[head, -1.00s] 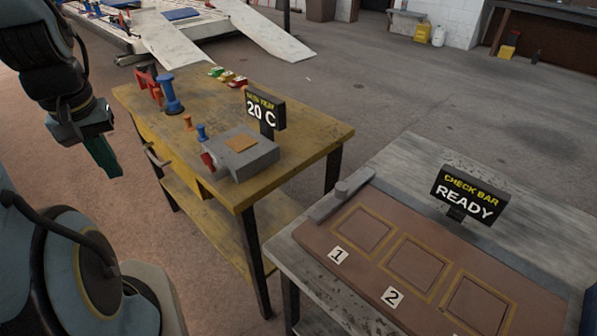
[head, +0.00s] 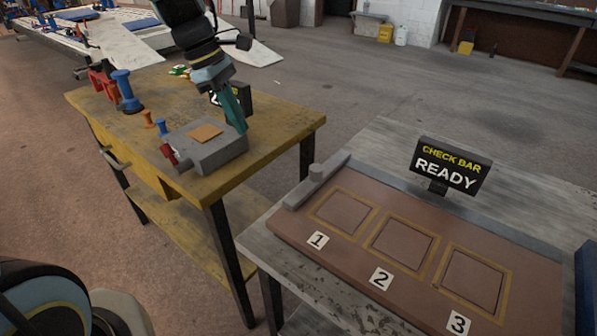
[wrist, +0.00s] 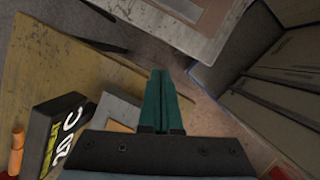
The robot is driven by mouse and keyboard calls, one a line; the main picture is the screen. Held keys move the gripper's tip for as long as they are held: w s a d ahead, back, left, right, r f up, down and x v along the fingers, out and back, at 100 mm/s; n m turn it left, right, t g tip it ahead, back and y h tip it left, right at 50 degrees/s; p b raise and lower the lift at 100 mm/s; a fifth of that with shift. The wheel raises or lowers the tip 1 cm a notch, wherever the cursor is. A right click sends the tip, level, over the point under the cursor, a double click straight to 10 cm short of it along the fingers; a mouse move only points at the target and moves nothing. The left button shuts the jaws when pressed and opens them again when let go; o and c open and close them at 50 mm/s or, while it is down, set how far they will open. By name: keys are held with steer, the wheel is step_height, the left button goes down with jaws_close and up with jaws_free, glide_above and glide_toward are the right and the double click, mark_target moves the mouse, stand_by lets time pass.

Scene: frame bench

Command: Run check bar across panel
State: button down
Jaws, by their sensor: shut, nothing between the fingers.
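The check bar (head: 296,194) is a grey bar with a round knob (head: 317,172). It lies along the left end of the brown panel (head: 405,284), beside square 1. The panel has three yellow-outlined squares labelled 1, 2 and 3. A sign (head: 448,167) behind it reads "CHECK BAR READY". My gripper (head: 241,130) has green fingers, shut and empty. It is over the right part of the yellow bench, beside the grey block, left of the panel and apart from the bar. The shut fingers also show in the wrist view (wrist: 161,72).
The yellow bench (head: 270,120) carries a grey block (head: 215,152) with an orange pad (head: 205,132), blue and orange pegs, and a "20 C" display (wrist: 62,135), partly hidden by my arm in the head view. A gap separates this bench from the grey table (head: 385,140). A blue object (head: 586,285) stands at the right edge.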

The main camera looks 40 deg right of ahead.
mark_target(320, 172)
steer(key=s+d+f+n+p, duration=0.1)
steer(key=s+d+f+p, duration=0.1)
steer(key=s+d+f, duration=0.6)
steer(key=shift+d+f+g+p, duration=0.3)
steer(key=shift+d+f+p, duration=0.15)
steer(key=shift+f, duration=0.35)
